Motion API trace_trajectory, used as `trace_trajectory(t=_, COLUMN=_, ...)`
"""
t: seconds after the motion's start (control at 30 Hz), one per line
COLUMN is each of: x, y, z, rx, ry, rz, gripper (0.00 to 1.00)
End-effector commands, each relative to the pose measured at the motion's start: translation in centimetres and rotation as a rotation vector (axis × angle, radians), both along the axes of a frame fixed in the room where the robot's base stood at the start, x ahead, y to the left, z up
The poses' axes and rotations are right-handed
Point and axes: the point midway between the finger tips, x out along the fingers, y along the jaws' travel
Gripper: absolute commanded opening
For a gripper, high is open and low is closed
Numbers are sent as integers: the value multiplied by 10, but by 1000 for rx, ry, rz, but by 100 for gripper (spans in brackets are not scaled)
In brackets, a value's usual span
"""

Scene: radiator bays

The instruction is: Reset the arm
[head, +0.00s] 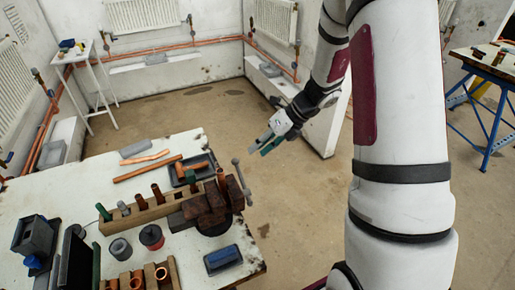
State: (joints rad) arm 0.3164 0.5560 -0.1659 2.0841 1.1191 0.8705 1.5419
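My arm (402,130) rises large on the right side of the head view, white with dark red panels and black bands. It bends at the top and comes back down toward the middle. My gripper (264,143) is small at its end, beyond the workbench's right edge and above the bare floor. It points down and to the left. I see no object at it, but its fingers are too small to tell whether they are open or shut.
A white workbench (75,190) at lower left bears copper pipes (146,165), a wooden rack (160,205), a vise (212,205) and a blue block (223,259). A white stand (92,80), radiators (143,14) and a blue-legged table (485,125) stand farther off. The middle floor is clear.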

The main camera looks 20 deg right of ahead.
Motion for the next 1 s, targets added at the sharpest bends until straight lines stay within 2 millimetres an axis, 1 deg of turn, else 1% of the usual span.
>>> trace_trajectory(t=0.3, x=0, y=0, z=0, rx=-1, ry=-1, rz=2, gripper=30)
trace_trajectory(t=0.37, x=0, y=2, z=3, rx=-5, ry=-8, rz=14, gripper=30)
trace_trajectory(t=0.43, x=-3, y=6, z=11, rx=-23, ry=-33, rz=58, gripper=30)
trace_trajectory(t=0.47, x=-4, y=9, z=17, rx=-35, ry=-51, rz=89, gripper=30)
trace_trajectory(t=0.57, x=-15, y=22, z=44, rx=-98, ry=-140, rz=246, gripper=30)
trace_trajectory(t=0.6, x=-21, y=29, z=57, rx=-132, ry=-184, rz=329, gripper=30)
trace_trajectory(t=0.67, x=-32, y=39, z=76, rx=-188, ry=-255, rz=464, gripper=30)
trace_trajectory(t=0.7, x=-41, y=46, z=89, rx=-226, ry=-303, rz=555, gripper=30)
trace_trajectory(t=0.8, x=-63, y=59, z=116, rx=-323, ry=-418, rz=780, gripper=30)
trace_trajectory(t=1.0, x=-111, y=78, z=161, rx=-528, ry=-626, rz=1235, gripper=30)
